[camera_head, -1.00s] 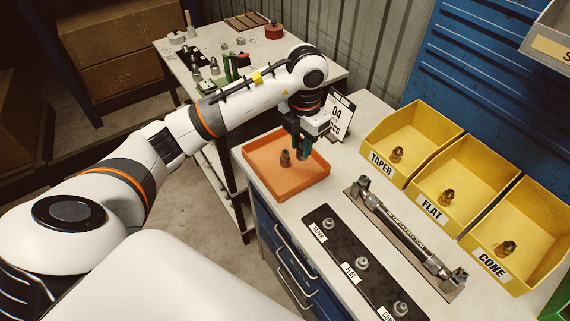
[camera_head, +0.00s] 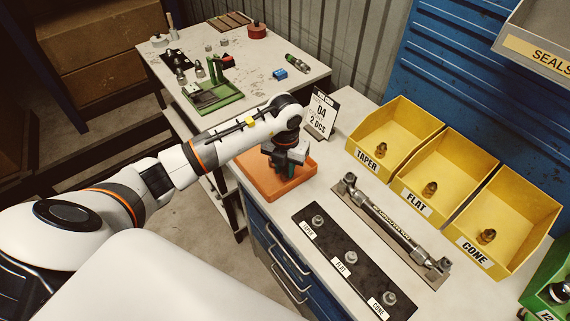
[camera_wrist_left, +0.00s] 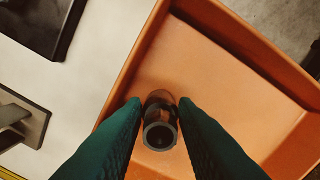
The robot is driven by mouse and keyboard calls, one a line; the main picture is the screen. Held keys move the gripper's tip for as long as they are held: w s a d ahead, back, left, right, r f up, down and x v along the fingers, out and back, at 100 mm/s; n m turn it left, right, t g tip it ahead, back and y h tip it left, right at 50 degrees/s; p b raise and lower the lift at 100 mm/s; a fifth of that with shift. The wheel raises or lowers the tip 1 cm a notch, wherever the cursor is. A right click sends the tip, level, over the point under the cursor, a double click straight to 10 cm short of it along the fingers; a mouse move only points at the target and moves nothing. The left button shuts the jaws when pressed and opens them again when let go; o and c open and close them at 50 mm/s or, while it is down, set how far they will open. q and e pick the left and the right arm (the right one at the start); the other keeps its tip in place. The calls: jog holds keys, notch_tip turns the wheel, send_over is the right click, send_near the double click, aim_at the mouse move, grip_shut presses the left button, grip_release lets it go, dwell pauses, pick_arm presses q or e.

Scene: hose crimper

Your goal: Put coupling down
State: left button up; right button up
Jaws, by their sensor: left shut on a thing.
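My left gripper (camera_head: 284,164) is low over the orange tray (camera_head: 262,184) in the head view. In the left wrist view its green fingers (camera_wrist_left: 160,103) are shut on a small metal coupling (camera_wrist_left: 160,124), with a dark ring around its open end. The tray floor (camera_wrist_left: 200,70) lies behind it. The coupling is hidden by the gripper in the head view, and I cannot tell whether it touches the tray floor. My right gripper is not in view.
Yellow bins marked TAPER (camera_head: 385,140), FLAT (camera_head: 455,165) and CONE (camera_head: 525,215) hold brass-coloured fittings. A black strip (camera_head: 330,245) carries fittings, beside a hose assembly (camera_head: 390,225) on a plate. An order card (camera_head: 319,113) stands behind the tray.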

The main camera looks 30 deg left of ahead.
pick_arm(q)
jog(key=shift+f, duration=0.15)
jog(key=shift+f, duration=0.15)
jog(key=o, duration=0.7)
jog(key=shift+r, duration=0.6)
notch_tip(320, 180, up, 11)
jog(key=b, duration=0.3)
jog(key=shift+r, duration=0.15)
